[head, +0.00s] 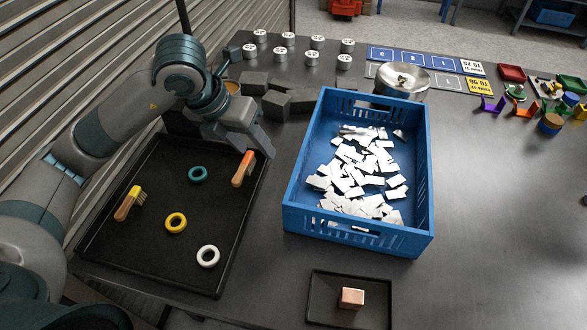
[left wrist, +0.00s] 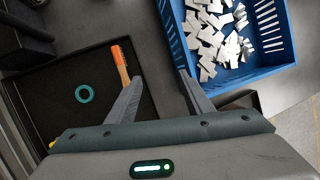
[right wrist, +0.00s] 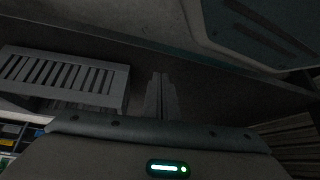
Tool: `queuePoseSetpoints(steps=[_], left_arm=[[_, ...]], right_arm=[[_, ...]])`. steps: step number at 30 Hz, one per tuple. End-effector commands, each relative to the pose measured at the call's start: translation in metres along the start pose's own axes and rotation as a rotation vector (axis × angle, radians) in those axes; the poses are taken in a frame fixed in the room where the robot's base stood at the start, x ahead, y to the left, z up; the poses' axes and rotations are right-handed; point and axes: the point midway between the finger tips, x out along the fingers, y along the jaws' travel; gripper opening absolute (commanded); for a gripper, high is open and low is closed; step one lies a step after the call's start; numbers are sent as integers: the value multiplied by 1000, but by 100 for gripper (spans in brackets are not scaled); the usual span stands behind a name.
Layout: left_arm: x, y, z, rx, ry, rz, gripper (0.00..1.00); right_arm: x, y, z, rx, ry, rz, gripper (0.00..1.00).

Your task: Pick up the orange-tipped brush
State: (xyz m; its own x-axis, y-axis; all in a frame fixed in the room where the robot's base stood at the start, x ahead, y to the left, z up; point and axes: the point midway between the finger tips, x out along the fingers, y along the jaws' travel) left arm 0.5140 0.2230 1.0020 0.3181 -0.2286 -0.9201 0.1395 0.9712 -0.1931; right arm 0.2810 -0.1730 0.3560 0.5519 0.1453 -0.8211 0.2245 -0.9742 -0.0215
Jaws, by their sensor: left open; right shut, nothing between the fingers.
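The orange-tipped brush (head: 243,169) lies near the right edge of the black tray (head: 210,284), its orange end toward the back and its wooden end toward the front. In the left wrist view the brush (left wrist: 121,64) shows just beyond and beside the tip of the left-hand finger, outside the gap between the fingers. My left gripper (head: 257,142) is open and empty, pointing down close to the orange end. My right gripper (right wrist: 160,78) is shut and empty, seen only in the right wrist view, away from the brush.
The tray also holds a yellow-tipped brush (head: 129,203) and teal (head: 198,174), yellow (head: 176,222) and white (head: 208,255) rings. A blue crate (head: 296,217) of white pieces stands close at right. Dark blocks (head: 276,104) lie behind. A small tray (head: 320,313) holds a copper-coloured block (head: 352,298).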

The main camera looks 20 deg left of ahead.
Motion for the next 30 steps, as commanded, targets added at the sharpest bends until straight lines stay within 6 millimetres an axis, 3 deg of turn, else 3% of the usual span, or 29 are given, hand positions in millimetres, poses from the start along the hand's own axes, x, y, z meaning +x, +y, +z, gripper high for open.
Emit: queuePoseSetpoints(steps=[3,7,21,30], left_arm=[[-9,38,8,-46,-33,148,47],[-17,56,12,-77,-51,226,47],[-16,61,13,-84,-51,242,47],[18,69,13,-85,-46,241,47]], right_arm=[[9,-2,12,-1,8,-3,0],[12,-2,16,-2,13,-4,0],[11,-2,18,-2,11,-4,0],[5,2,37,-3,-40,1,0]])
